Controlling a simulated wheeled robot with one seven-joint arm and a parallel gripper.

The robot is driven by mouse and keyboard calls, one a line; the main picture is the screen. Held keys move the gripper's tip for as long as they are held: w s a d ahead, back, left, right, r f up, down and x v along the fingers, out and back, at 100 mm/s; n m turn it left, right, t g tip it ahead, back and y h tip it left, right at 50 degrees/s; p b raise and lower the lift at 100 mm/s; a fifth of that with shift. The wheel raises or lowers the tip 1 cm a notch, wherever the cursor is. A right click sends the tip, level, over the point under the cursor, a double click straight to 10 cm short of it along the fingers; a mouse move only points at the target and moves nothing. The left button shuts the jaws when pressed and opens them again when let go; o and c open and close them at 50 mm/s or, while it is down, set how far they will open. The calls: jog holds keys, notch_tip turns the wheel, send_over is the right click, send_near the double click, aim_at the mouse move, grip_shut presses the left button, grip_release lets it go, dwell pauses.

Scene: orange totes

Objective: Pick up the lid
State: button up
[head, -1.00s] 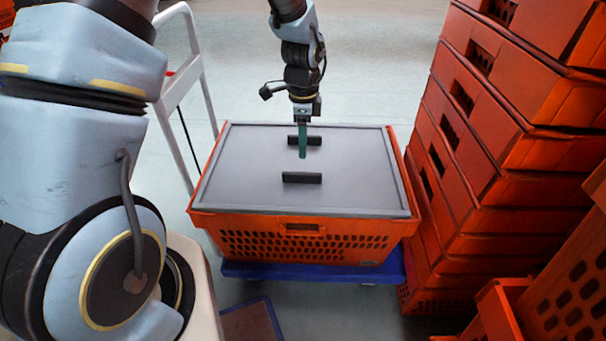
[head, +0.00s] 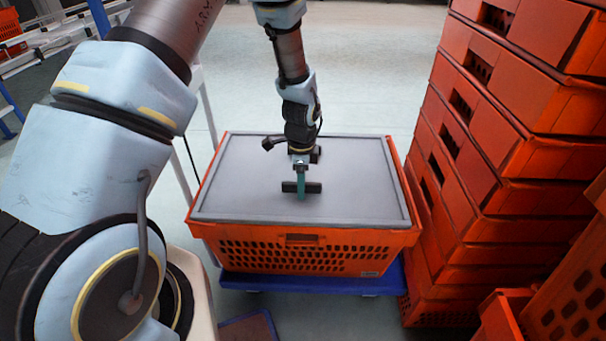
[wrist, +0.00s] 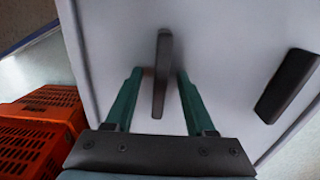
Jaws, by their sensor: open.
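The grey lid (head: 240,175) lies flat on an orange tote (head: 300,253) in the head view. It has two black bar handles. My gripper (head: 302,192) is over the near handle (head: 314,187) in the head view. In the wrist view, the green fingers of my gripper (wrist: 158,75) are open, one on each side of a black handle (wrist: 162,75). Whether the fingers touch the handle or the lid cannot be told. The other handle (wrist: 288,85) stands to the right in the wrist view; in the head view my wrist mostly covers it.
The tote stands on a blue dolly (head: 300,284). A tall stack of orange totes (head: 500,150) rises close on the right. A white-framed cart is behind my arm on the left. Open floor (head: 370,70) lies beyond the tote.

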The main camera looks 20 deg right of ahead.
jog(key=shift+c, duration=0.3)
grip_shut()
jog(key=shift+r, duration=0.1)
dwell(1.0)
